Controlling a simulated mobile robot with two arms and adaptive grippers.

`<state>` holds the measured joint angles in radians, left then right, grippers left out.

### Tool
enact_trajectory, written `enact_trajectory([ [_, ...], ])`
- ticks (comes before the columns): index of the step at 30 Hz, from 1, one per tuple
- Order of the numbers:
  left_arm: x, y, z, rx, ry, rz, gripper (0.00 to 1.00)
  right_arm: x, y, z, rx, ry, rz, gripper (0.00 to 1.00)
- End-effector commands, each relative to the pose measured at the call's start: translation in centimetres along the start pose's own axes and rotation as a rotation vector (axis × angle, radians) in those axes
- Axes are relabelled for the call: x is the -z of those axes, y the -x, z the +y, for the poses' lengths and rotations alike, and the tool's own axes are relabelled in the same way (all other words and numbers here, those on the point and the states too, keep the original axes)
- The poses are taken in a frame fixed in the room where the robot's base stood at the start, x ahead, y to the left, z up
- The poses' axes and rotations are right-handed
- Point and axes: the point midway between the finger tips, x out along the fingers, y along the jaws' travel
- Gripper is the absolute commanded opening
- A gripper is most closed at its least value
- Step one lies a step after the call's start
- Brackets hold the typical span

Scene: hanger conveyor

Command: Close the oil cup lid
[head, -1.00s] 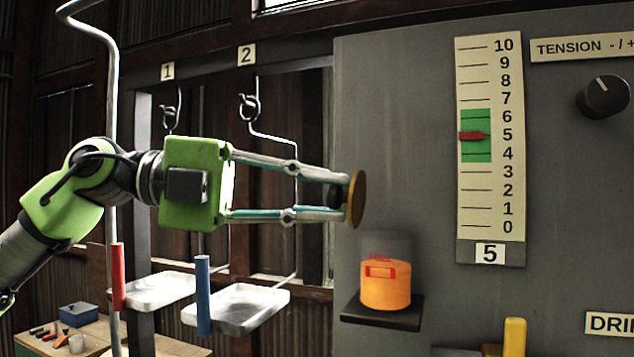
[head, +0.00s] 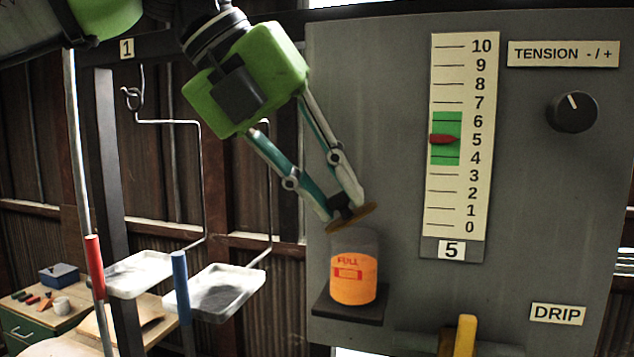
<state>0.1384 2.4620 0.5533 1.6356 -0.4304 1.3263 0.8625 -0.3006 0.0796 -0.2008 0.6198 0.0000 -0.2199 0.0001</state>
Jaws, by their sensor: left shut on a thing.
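The oil cup (head: 354,280) stands upright on a small dark shelf (head: 347,305) on the grey panel. It is a clear cup filled with orange oil up to a "FULL" mark. My left gripper (head: 346,210) comes down from the upper left and is shut on the lid (head: 359,217), a brown-gold disc. The lid is slightly tilted and sits just above the cup's top rim. Whether it touches the rim I cannot tell. My right gripper is not in view.
The grey panel (head: 380,120) carries a tension scale (head: 462,140), a black knob (head: 572,112) and a "DRIP" label (head: 558,314). A yellow handle (head: 465,336) juts out at lower right of the cup. White trays (head: 222,290) hang at left, beside red and blue handles.

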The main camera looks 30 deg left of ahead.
Motion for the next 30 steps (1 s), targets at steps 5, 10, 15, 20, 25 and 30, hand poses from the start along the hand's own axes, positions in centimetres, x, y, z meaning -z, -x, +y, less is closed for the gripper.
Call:
enact_trajectory([
  [5,0.3,-0.8,-0.6,-0.143,-0.06,0.007,0.0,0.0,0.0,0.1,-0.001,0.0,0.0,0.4],
  [10,0.5,-1.2,-0.9,-0.241,-0.101,0.007,0.0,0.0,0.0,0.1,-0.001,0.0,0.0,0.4],
  [15,0.6,-1.5,-1.1,-0.315,-0.131,0.007,0.0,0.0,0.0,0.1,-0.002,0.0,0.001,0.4],
  [20,0.7,-1.6,-1.2,-0.358,-0.149,0.005,0.0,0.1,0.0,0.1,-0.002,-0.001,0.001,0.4],
  [25,0.7,-1.7,-1.2,-0.383,-0.158,0.003,0.0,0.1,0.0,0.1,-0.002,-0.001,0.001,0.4],
  [30,0.7,-1.7,-1.2,-0.389,-0.16,0.001,0.0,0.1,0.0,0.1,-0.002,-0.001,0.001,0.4],
])
